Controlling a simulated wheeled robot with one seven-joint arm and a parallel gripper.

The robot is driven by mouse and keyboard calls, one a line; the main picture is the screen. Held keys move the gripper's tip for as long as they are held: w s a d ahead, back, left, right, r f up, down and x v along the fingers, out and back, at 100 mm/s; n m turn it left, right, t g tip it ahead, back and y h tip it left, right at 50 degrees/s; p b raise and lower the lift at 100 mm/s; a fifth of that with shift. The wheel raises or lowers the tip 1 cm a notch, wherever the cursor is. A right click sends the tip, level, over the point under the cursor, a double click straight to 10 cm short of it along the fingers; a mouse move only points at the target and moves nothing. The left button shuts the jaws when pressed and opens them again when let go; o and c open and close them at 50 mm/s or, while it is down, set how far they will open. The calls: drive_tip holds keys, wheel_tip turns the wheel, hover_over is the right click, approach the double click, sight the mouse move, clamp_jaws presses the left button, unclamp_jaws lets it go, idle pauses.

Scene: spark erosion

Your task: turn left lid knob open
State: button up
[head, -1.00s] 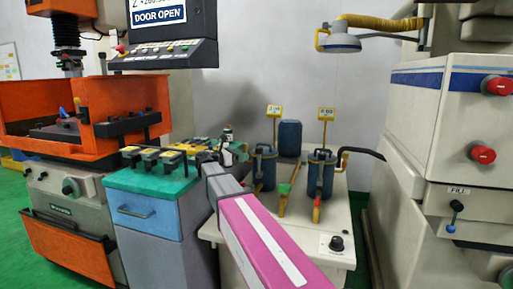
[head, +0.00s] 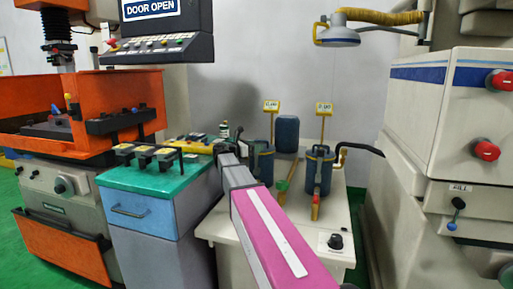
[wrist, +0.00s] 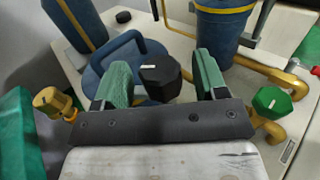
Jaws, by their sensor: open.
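The left canister (head: 264,166) is blue and stands on the white bench, partly hidden by my arm in the head view. In the wrist view its round blue lid (wrist: 135,60) carries a black faceted lid knob (wrist: 161,78) with a small white mark. My gripper (wrist: 163,80) is open, with its green fingers on either side of the knob. My gripper is small and dark in the head view (head: 228,148), beside the left canister.
A right blue canister (head: 319,172) stands on the same bench (head: 305,222); a blue container (head: 287,134) is behind. In the wrist view, a brass fitting (wrist: 52,102) lies left and a green valve knob (wrist: 271,102) right of my gripper. A teal-topped cabinet (head: 150,180) stands left.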

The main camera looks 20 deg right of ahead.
drive_tip(key=shift+w+d, duration=0.1)
drive_tip(key=shift+d, duration=0.35)
drive_tip(key=c, duration=0.9)
drive_tip(key=shift+c, duration=0.2)
drive_tip(key=shift+n+t, duration=0.3)
drive_tip(key=shift+t, duration=0.2)
drive_tip(key=n+t, duration=0.1)
drive_tip(key=t+y, duration=0.1)
drive_tip(key=shift+s+n+t, duration=0.25)
drive_tip(key=shift+n+t, duration=0.05)
drive_tip(key=shift+n, duration=0.1)
drive_tip(key=n+t+y, duration=0.2)
drive_tip(key=t, duration=0.1)
drive_tip(key=shift+n+t+y, duration=0.3)
drive_tip(key=shift+n+t, duration=0.1)
drive_tip(key=n+t+y, duration=0.1)
drive_tip(key=y, duration=0.1)
drive_tip(key=n+t+y, duration=0.3)
drive_tip(key=shift+w+n+t+y, duration=0.25)
drive_tip(key=shift+n+t+y, duration=0.05)
drive_tip(key=shift+n+y, duration=0.4)
drive_tip(key=shift+y, duration=0.1)
